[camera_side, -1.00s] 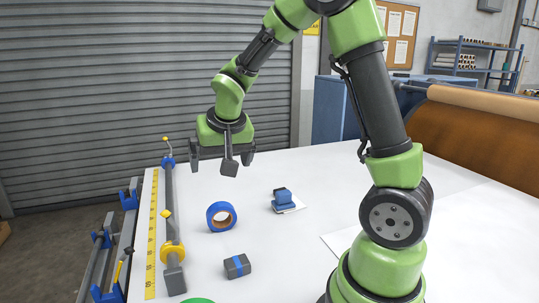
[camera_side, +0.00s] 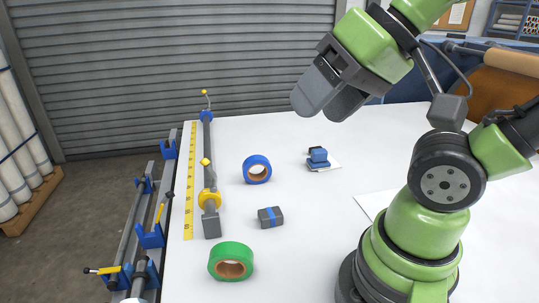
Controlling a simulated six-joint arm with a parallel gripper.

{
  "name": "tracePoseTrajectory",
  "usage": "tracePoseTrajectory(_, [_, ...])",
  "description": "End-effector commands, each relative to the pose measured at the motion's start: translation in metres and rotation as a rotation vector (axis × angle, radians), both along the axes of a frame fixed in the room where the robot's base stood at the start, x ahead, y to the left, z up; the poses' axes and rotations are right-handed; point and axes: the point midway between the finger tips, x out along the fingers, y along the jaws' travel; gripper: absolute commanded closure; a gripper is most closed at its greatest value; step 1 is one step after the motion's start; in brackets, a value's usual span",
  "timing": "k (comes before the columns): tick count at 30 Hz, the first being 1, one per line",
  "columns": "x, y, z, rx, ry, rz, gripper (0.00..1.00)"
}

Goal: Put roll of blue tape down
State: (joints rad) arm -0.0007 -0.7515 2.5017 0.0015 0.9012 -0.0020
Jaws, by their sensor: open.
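The roll of blue tape (camera_side: 257,161) rests on the white table (camera_side: 320,255), left of the middle in the side view. Its brown core shows. My gripper (camera_side: 325,108) is raised high above the table, to the right of the blue roll and apart from it. Its grey fingers point down and to the left. It is open and I see nothing held in it.
A green tape roll (camera_side: 231,261) lies at the front. A grey block with a blue band (camera_side: 270,217) and a small blue item (camera_side: 318,158) on a white sheet are nearby. A grey bar (camera_side: 209,170) and yellow ruler (camera_side: 190,185) run along the left edge.

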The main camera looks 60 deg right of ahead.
Motion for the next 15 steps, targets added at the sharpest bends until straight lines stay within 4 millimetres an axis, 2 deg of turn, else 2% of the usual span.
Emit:
tracePoseTrajectory(5, [0.002,-0.001,0.001,-0.004,0.001,0.002,0.40])
tracePoseTrajectory(8, [0.011,-0.003,0.006,-0.035,0.015,0.024,0.40])
tracePoseTrajectory(11, [0.033,-0.010,0.013,-0.100,0.046,0.079,0.40])
tracePoseTrajectory(15, [0.079,-0.028,0.020,-0.216,0.110,0.199,0.40])
